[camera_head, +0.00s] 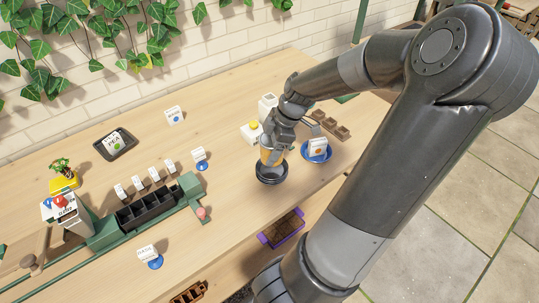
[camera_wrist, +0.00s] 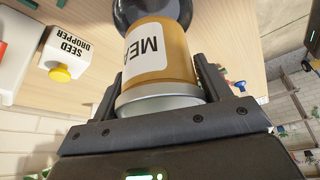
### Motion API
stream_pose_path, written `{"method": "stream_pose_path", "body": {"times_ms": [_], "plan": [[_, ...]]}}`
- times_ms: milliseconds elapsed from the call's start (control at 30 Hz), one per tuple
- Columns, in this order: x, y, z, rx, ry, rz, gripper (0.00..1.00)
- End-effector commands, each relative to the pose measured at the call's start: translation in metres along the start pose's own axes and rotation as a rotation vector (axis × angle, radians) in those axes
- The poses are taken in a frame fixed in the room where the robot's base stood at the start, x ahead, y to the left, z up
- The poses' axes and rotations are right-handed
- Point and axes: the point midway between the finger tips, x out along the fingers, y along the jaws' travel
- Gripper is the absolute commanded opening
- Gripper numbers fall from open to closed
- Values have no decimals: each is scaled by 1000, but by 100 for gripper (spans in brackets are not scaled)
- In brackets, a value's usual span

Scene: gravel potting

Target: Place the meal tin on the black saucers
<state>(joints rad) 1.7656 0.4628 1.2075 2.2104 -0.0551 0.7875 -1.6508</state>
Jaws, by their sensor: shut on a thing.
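The meal tin (camera_wrist: 157,62) is an orange-brown can with a white label reading "MEA" and a silver end. It fills the middle of the wrist view. My gripper (camera_wrist: 166,85) is shut on the tin, a finger on each side. In the head view my gripper (camera_head: 272,140) points down and the tin (camera_head: 270,156) hangs upright below it. The black saucers (camera_head: 271,176) sit on the table directly under the tin. The tin's lower end overlaps them in the picture, and I cannot tell whether it touches. Part of the saucers (camera_wrist: 152,10) shows beyond the tin in the wrist view.
A blue saucer (camera_head: 317,152) with a labelled block stands close right of the tin. The white seed dropper (camera_wrist: 68,58) with a yellow button is on the left. A green rail with black cells (camera_head: 152,207) lies left. A purple-ended tray (camera_head: 282,228) is below the front edge.

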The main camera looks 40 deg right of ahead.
Motion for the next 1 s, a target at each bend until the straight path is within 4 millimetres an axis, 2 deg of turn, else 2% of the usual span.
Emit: {"method": "stream_pose_path", "body": {"times_ms": [267,633,667,900,1000], "plan": [[33,-1,13,-1,2,-2,39],[37,-1,15,-1,1,-1,39],[37,-1,16,0,1,-1,71],[37,-1,15,0,1,-1,91],[37,-1,15,0,0,-1,92]]}}
